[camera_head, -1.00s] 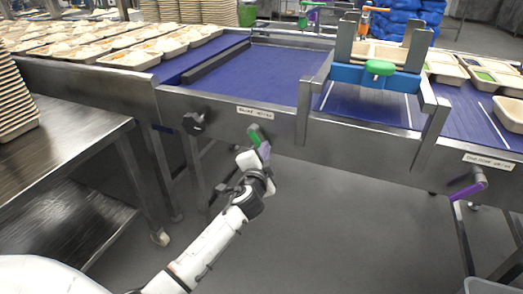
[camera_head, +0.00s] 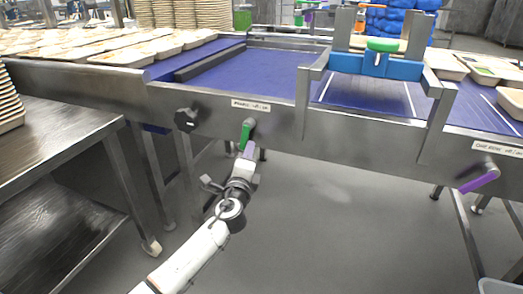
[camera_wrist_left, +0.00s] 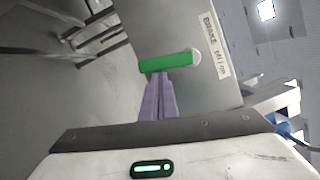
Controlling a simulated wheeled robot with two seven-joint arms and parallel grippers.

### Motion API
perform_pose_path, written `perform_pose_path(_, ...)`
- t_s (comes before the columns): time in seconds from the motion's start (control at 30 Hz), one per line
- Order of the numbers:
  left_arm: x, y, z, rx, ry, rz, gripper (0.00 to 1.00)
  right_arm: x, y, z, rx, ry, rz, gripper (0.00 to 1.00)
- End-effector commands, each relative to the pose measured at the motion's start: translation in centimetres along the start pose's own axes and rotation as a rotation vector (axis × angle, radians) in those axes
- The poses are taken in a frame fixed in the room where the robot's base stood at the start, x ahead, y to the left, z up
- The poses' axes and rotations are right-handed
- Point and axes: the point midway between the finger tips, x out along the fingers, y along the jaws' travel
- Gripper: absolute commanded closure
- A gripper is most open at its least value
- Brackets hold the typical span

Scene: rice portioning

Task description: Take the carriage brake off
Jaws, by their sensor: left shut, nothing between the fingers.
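In the left wrist view the green handle (camera_wrist_left: 167,62) lies across the fingertips. My left gripper (camera_head: 246,148) is shut and empty, its purple-tinted fingers (camera_wrist_left: 158,98) at the handle's side; I cannot tell whether they touch. The carriage (camera_head: 345,63), a blue plate with a green knob in a steel frame, straddles the belt. My right gripper is out of view.
A purple lever (camera_head: 479,182) hangs at the right under another label (camera_head: 497,148). A black knob (camera_head: 187,119) sits left of the green lever. A steel table (camera_head: 60,125) stands at the left.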

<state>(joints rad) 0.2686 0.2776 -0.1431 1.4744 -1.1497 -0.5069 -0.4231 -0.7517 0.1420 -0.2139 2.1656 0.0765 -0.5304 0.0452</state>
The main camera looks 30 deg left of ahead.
Motion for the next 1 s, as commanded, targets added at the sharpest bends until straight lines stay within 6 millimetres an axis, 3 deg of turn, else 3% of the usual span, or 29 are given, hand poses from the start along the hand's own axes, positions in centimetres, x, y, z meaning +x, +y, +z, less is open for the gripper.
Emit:
perform_pose_path(0.5,0.5,0.9,1.9,0.328,-0.001,-0.083,1.00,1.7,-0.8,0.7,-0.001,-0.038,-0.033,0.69)
perform_pose_path(1.0,0.6,0.8,2.3,0.385,0.000,-0.097,1.00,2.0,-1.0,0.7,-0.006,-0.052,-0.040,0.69)
